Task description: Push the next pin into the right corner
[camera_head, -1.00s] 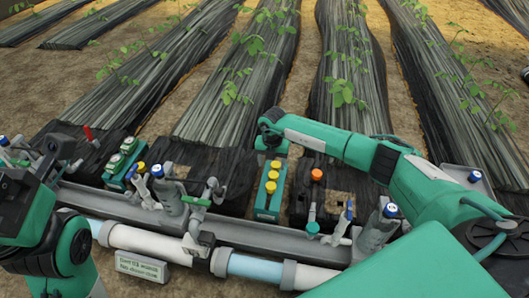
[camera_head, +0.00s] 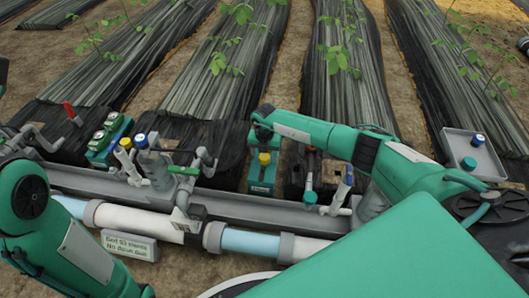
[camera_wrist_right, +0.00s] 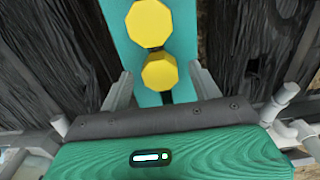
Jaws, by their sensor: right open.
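A teal block (camera_head: 262,180) stands behind the grey rail, with a yellow-topped pin (camera_head: 264,158) showing on it. In the right wrist view two yellow tops sit in line on the teal block (camera_wrist_right: 115,35): a farther one (camera_wrist_right: 149,22) and a nearer one (camera_wrist_right: 160,71). My right gripper (camera_wrist_right: 160,77) is open, one finger on each side of the nearer top; I cannot tell whether they touch it. In the head view my right gripper (camera_head: 263,142) hangs over the block and hides part of it. No right corner can be made out for certain. My left gripper is out of view.
A grey rail (camera_head: 235,206) and a white and blue pipe (camera_head: 250,240) run along the front. Valves with upright handles (camera_head: 128,165) stand left of the block, and another handle (camera_head: 342,190) stands right.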

